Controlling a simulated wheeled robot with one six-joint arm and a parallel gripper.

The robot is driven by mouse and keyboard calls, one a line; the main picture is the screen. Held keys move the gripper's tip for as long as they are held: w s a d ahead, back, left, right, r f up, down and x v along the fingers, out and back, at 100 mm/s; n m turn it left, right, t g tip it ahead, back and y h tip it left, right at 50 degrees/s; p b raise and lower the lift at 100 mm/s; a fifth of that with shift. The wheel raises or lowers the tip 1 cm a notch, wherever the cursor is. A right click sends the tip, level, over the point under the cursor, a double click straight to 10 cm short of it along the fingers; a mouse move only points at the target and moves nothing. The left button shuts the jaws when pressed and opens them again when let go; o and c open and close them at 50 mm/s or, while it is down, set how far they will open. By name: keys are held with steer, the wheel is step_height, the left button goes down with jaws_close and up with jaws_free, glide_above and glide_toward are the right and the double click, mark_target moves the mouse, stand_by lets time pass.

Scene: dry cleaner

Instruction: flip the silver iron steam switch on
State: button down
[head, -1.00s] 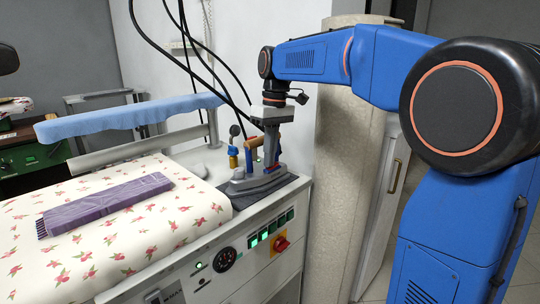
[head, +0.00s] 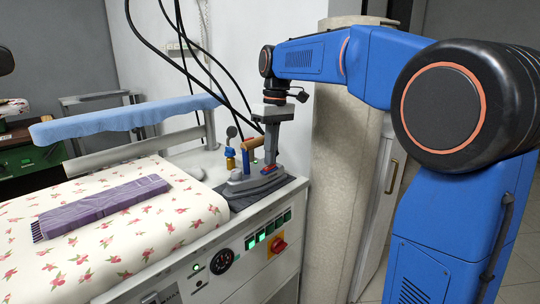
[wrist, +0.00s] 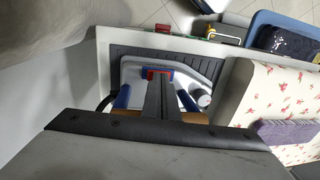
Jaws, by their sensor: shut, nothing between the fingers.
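The silver iron (head: 240,184) rests upright on a dark ribbed pad at the right end of the press table. It has a wooden handle (head: 252,144) on blue posts, and its body also shows in the wrist view (wrist: 203,72). A small red and blue switch (wrist: 150,71) sits on the iron. My gripper (head: 269,166) points down over the iron beside the handle. Its fingers are shut and empty, with the tips at the switch; I cannot tell if they touch it. The fingers partly hide the switch, and its position is unclear.
A floral padded board (head: 110,235) with a folded purple cloth (head: 102,206) lies to the left. A blue sleeve board (head: 125,118) stands behind it. Black cables hang close to my gripper. A control panel (head: 222,262) with a red knob (head: 277,243) is on the front.

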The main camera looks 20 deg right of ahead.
mark_target(266, 168)
step_height(266, 168, up, 14)
steer(key=a, duration=0.1)
steer(key=shift+s+a+f, duration=0.15)
steer(key=shift+s+a, duration=0.1)
steer(key=shift+s, duration=0.15)
steer(key=s+d+f+m+t, duration=0.2)
steer(key=s+d+f+m, duration=0.1)
steer(key=s+f, duration=1.1)
steer(key=s+d+f+m+t+h, duration=0.1)
steer(key=s+d+f+m+t, duration=0.2)
steer(key=s+f, duration=1.2)
steer(key=shift+d+f, duration=0.95)
steer(key=shift+d, duration=0.3)
